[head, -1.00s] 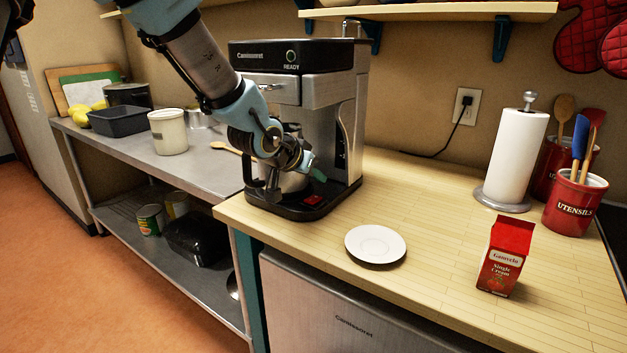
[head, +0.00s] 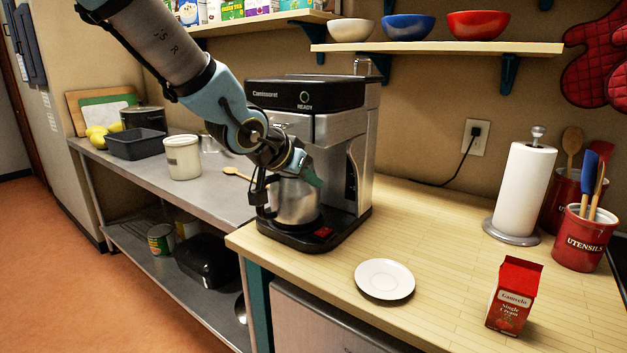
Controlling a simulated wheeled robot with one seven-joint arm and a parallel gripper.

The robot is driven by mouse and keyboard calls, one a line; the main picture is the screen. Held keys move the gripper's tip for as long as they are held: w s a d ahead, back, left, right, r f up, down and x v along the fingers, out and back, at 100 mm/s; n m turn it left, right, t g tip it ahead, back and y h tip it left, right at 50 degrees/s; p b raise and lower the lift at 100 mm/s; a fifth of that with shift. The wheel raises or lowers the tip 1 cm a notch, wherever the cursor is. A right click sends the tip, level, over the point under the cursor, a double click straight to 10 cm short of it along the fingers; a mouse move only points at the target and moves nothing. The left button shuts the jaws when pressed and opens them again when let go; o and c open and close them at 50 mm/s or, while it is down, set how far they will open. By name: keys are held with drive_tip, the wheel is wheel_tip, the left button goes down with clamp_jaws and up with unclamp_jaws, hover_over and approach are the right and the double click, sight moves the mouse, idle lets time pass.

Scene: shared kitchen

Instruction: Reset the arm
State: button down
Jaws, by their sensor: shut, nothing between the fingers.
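My arm reaches in from the top left, in front of the coffee machine (head: 340,110). A steel coffee pot (head: 294,205) stands on the machine's black base, just below my gripper. I cannot tell whether the gripper touches it. The machine's READY lamp (head: 305,97) looks dark.
A white saucer (head: 385,279) and a red cream carton (head: 515,297) are on the wooden counter (head: 425,225). A paper towel roll (head: 520,188) and utensil crocks (head: 580,240) stand at right. A shelf (head: 435,48) with bowls hangs above.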

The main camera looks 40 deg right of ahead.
idle(0.4)
drive_tip(key=w+a+f+n+t+y, duration=0.1)
drive_tip(key=w+a+f+n+y, duration=0.1)
drive_tip(key=w+a, duration=0.35)
drive_tip(key=w+a+f+n+t+y, duration=0.1)
drive_tip(key=w+a+f+n+y, duration=0.1)
drive_tip(key=a, duration=0.7)
drive_tip(key=w+a+f+n+y, duration=0.2)
drive_tip(key=w+a, duration=0.2)
drive_tip(key=a, duration=0.3)
drive_tip(key=s+a+f+n+g+y, duration=0.1)
drive_tip(key=s+a+f+n, duration=0.1)
drive_tip(key=a, duration=1)
drive_tip(key=s+a+f+n+g+y, duration=0.2)
drive_tip(key=s+a+n, duration=0.2)
drive_tip(key=a, duration=0.8)
drive_tip(key=shift+s+a+f+n+y, duration=0.15)
drive_tip(key=shift+s+a+n+y, duration=0.2)
drive_tip(key=shift+n, duration=0.55)
drive_tip(key=c, duration=1.5)
unclamp_jaws()
drive_tip(key=shift+d, duration=0.1)
